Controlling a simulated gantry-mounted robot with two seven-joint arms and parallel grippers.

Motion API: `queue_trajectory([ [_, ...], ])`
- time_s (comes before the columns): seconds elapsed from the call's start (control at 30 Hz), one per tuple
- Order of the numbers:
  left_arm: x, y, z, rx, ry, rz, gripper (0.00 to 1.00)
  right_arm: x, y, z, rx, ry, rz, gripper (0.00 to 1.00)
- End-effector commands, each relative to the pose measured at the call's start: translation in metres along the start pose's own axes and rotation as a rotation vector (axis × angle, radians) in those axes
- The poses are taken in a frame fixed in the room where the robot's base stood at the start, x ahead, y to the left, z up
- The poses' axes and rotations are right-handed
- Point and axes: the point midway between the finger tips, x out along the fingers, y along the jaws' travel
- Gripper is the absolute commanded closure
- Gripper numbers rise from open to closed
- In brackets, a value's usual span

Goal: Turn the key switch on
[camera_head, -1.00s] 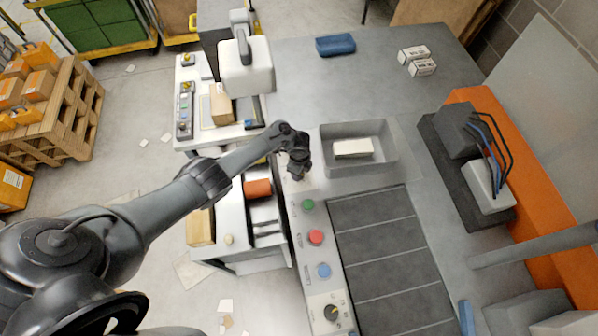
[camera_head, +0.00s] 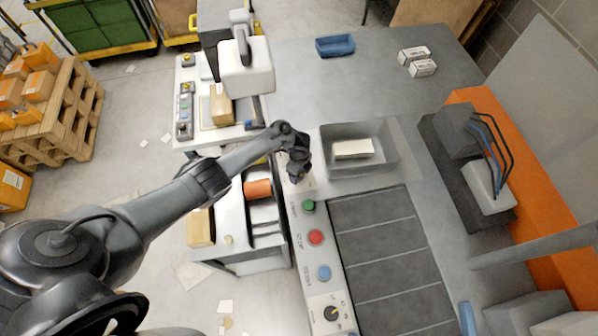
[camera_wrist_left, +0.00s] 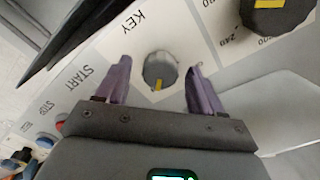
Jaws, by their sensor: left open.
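The key switch (camera_wrist_left: 160,70) is a round grey knob with a yellow mark, on a white panel lettered KEY, in the left wrist view. The mark points toward the bottom of that picture. My left gripper (camera_head: 297,178) is over the far end of the button panel in the head view and hides the switch there. In the left wrist view its two purplish fingers stand on either side of the knob, open, with a visible gap on each side. Whether the fingertips are down at knob height I cannot tell. My right gripper is not in view.
The panel (camera_head: 297,222) carries a green button (camera_head: 308,206), a red button (camera_head: 315,237), a blue button (camera_head: 323,272) and a black dial (camera_head: 331,312). Another dark dial (camera_wrist_left: 277,12) is close to the key switch. A grey bin (camera_head: 390,165) stands right of my gripper.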

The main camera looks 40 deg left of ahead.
Motion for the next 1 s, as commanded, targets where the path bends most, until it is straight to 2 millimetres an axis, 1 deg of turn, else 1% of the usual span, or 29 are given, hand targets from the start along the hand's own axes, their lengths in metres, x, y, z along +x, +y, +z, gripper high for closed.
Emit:
queue_trajectory([
  [0.17, -0.002, -0.001, 0.0, 0.0, 0.001, -0.001, 0.33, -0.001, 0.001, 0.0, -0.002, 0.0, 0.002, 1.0],
  [0.27, -0.009, -0.001, 0.0, -0.001, 0.001, -0.002, 0.33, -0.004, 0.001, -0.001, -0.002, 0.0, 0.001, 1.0],
  [0.6, -0.056, -0.001, 0.0, 0.001, 0.0, -0.003, 0.33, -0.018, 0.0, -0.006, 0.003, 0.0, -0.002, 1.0],
  [0.7, -0.066, 0.0, 0.0, 0.001, 0.001, -0.001, 0.33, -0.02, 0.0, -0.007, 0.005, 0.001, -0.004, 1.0],
  [0.83, -0.073, 0.0, 0.0, 0.001, 0.0, 0.0, 0.33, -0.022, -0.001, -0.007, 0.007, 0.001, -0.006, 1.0],
  [1.0, -0.075, 0.0, 0.0, -0.001, 0.0, 0.0, 0.33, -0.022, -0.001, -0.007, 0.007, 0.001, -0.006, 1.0],
])
